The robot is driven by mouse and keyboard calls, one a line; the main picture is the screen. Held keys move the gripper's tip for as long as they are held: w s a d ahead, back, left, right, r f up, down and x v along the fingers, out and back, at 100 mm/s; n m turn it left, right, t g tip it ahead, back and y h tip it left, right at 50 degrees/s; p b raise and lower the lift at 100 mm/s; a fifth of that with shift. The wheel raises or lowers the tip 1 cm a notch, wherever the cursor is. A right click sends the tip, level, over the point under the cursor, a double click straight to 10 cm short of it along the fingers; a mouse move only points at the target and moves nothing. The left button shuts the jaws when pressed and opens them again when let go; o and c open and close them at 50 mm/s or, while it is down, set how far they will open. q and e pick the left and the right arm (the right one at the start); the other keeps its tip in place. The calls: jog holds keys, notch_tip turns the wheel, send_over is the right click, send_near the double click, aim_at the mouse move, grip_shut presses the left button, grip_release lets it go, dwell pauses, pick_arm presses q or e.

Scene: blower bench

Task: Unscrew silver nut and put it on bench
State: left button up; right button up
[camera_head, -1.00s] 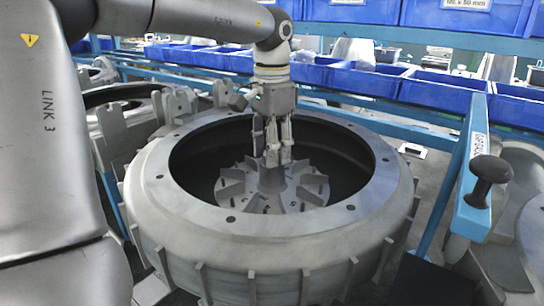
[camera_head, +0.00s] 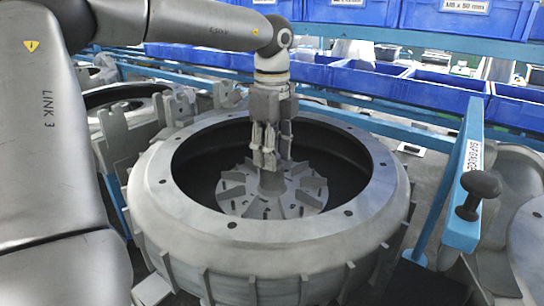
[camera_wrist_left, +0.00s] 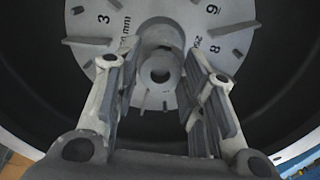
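My left gripper (camera_head: 270,160) points straight down over the middle of the big grey blower housing (camera_head: 290,243). Its fingertips are at the top of the central hub of the bladed grey impeller (camera_head: 230,200). In the left wrist view the two fingers of this gripper (camera_wrist_left: 165,75) are open and apart, one on each side of the round hub (camera_wrist_left: 157,70) with its dark centre hole. Nothing is clearly held between them. I cannot make out a separate silver nut; the fingers cover the hub top in the head view. My right gripper is not in view.
A blue rail with a black knob (camera_head: 481,184) stands right of the housing. Blue bins (camera_head: 445,90) line the shelf behind. More grey castings (camera_head: 120,105) lie at the left. The housing's rim surrounds the gripper.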

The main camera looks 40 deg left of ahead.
pick_arm(q)
jog(key=m+p, duration=0.1)
jog(key=m, duration=0.5)
jog(key=shift+r, duration=0.1)
jog(key=m+p, duration=0.1)
jog(key=m, duration=0.4)
jog(key=shift+m, duration=0.9)
